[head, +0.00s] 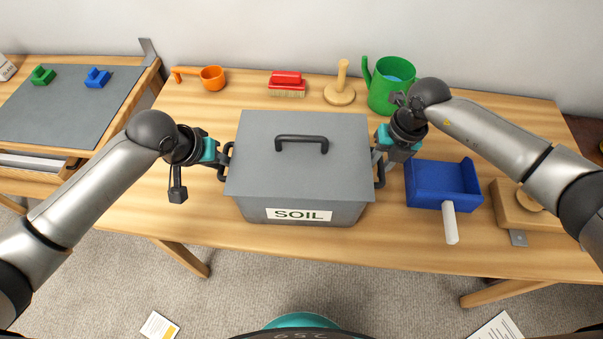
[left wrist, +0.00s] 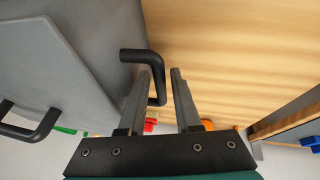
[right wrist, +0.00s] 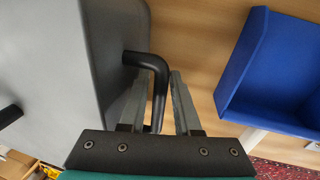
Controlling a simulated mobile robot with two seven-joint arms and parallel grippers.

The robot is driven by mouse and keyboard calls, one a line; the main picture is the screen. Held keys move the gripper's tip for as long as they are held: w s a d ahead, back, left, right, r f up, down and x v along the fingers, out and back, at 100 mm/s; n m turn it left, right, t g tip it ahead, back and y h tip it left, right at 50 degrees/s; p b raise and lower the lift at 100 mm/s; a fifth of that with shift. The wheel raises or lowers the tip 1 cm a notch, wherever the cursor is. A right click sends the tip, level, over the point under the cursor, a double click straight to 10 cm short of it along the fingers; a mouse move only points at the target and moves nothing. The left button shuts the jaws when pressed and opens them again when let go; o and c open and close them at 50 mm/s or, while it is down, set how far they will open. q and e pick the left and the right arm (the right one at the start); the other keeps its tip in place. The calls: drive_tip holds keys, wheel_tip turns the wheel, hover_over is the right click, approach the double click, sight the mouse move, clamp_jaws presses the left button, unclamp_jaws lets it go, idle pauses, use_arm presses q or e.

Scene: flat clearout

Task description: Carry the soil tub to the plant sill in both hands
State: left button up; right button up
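The grey soil tub (head: 300,170), with a lid and a white SOIL label, stands upright on the wooden table. Its black side handles stick out left and right. My left gripper (head: 223,160) is at the left handle (left wrist: 157,75), with its fingers apart on either side of the bar and a gap beside it. My right gripper (head: 379,165) is at the right handle (right wrist: 160,75), also with its fingers apart around the bar. Neither looks closed on its handle. The plant sill cannot be made out.
A blue dustpan (head: 440,185) lies close right of the tub. A side table with a grey mat (head: 70,108) is at left.

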use_arm(q)
drive_tip(key=shift+w+d+f, duration=0.1)
drive_tip(key=shift+w+f, duration=0.1)
drive_tip(key=shift+f, duration=0.25)
use_arm(e)
drive_tip(key=shift+a+f, duration=0.1)
drive_tip(key=shift+f, duration=0.45)
use_arm(q)
drive_tip(key=shift+c, duration=0.3)
use_arm(e)
drive_tip(key=shift+c, duration=0.3)
use_arm(q)
clamp_jaws()
use_arm(e)
clamp_jaws()
drive_tip(key=shift+r, duration=0.1)
use_arm(q)
drive_tip(key=shift+w+r, duration=0.2)
drive_tip(key=shift+r, duration=0.05)
use_arm(e)
drive_tip(key=shift+w+r, duration=0.15)
drive_tip(key=shift+w, duration=0.1)
